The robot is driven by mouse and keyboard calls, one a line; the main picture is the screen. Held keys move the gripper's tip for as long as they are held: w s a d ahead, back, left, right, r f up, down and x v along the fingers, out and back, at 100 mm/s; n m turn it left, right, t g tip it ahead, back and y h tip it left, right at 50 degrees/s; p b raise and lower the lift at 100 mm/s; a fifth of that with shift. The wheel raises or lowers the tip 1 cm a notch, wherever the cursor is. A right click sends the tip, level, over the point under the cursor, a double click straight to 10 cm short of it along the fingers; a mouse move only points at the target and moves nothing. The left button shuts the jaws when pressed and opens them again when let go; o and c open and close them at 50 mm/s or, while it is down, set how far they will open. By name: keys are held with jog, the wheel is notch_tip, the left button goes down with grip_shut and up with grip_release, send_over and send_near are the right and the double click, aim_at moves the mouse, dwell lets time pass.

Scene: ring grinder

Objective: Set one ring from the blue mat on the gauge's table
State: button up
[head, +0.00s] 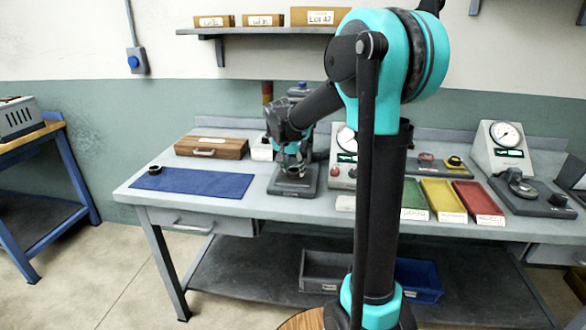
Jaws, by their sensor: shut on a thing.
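The blue mat (208,184) lies flat on the left part of the workbench. One dark ring (155,170) sits near its back left corner. A dark stand with a flat base (293,188) and a small round table, which looks like the gauge, stands right of the mat. A white box with a dial (343,165) is beside it, partly hidden by my arm. My gripper (293,160) points down directly over the stand's round table. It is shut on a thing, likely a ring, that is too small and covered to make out. I cannot tell whether it touches the table.
A wooden case (211,147) lies behind the mat. Green, yellow (443,198) and red (478,197) trays are right of my arm. A second dial box (503,150) and dark base (533,200) stand at the far right. The bench front left of the stand is clear.

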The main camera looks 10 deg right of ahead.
jog(key=shift+f, duration=0.15)
jog(key=o, duration=1.2)
jog(key=v, duration=1.2)
jog(key=shift+s, duration=0.1)
